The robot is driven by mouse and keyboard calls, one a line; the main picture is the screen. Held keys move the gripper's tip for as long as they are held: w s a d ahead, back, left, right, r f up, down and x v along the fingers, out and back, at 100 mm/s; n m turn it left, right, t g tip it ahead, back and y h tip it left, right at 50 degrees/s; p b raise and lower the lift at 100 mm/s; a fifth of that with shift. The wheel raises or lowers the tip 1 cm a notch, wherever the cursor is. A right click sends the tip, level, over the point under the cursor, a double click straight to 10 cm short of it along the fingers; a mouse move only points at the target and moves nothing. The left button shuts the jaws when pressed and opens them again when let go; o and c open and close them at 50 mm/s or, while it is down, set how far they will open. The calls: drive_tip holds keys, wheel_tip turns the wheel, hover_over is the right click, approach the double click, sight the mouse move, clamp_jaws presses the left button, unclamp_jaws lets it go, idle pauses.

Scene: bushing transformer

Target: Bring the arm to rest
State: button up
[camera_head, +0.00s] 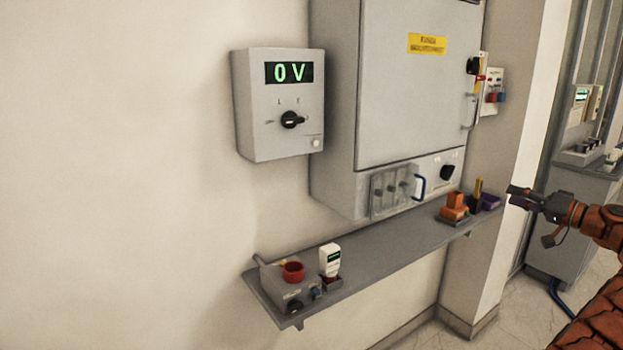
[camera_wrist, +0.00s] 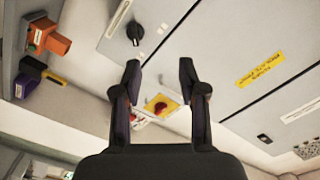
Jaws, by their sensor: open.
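My arm (camera_head: 590,220) reaches in from the right edge in the head view. My gripper (camera_head: 518,197) is at its end, in front of the wall edge to the right of the shelf's far end. In the wrist view my gripper (camera_wrist: 159,75) is open, with nothing between its fingers. Beyond the fingers a red button on a yellow plate (camera_wrist: 162,105) shows, apart from them.
A grey shelf (camera_head: 370,260) holds a grey box with a red ring (camera_head: 293,272), a white meter (camera_head: 330,260) and an orange holder (camera_head: 455,206). Above are a grey cabinet (camera_head: 400,110) and a box reading 0 V (camera_head: 265,120). Free floor (camera_head: 515,310) shows lower right.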

drive_tip(key=w+a+r+g+y, duration=0.1)
drive_tip(key=a+r+g, duration=0.15)
drive_tip(key=a, duration=0.95)
drive_tip(key=a+r+g+y, duration=0.1)
drive_tip(key=a+g+y, duration=0.15)
drive_tip(key=a, duration=0.85)
drive_tip(key=s+a+f+n+g+h+p, duration=0.1)
drive_tip(key=s+a+f+g, duration=0.15)
drive_tip(key=s+a, duration=0.6)
drive_tip(key=s+a+f+n+g+h+p, duration=0.1)
drive_tip(key=s+a+g, duration=0.35)
drive_tip(key=a, duration=0.65)
drive_tip(key=s+a+f+g+h, duration=0.15)
drive_tip(key=s+f, duration=0.25)
drive_tip(key=s, duration=0.5)
drive_tip(key=s+a+f+n+g+h, duration=0.1)
drive_tip(key=s+f+h, duration=0.2)
drive_tip(key=s, duration=0.6)
drive_tip(key=s+a+f+g+h, duration=0.2)
drive_tip(key=s+f+h, duration=0.15)
drive_tip(key=s, duration=0.45)
drive_tip(key=s+d+f+h, duration=0.1)
drive_tip(key=s+d+f, duration=0.1)
drive_tip(key=s, duration=0.4)
drive_tip(key=s+d+f+h, duration=0.2)
drive_tip(key=s+d+f, duration=0.1)
drive_tip(key=s+d, duration=0.2)
drive_tip(key=shift+s+d+p, duration=0.25)
drive_tip(key=shift+s+p, duration=0.2)
drive_tip(key=shift+s, duration=0.75)
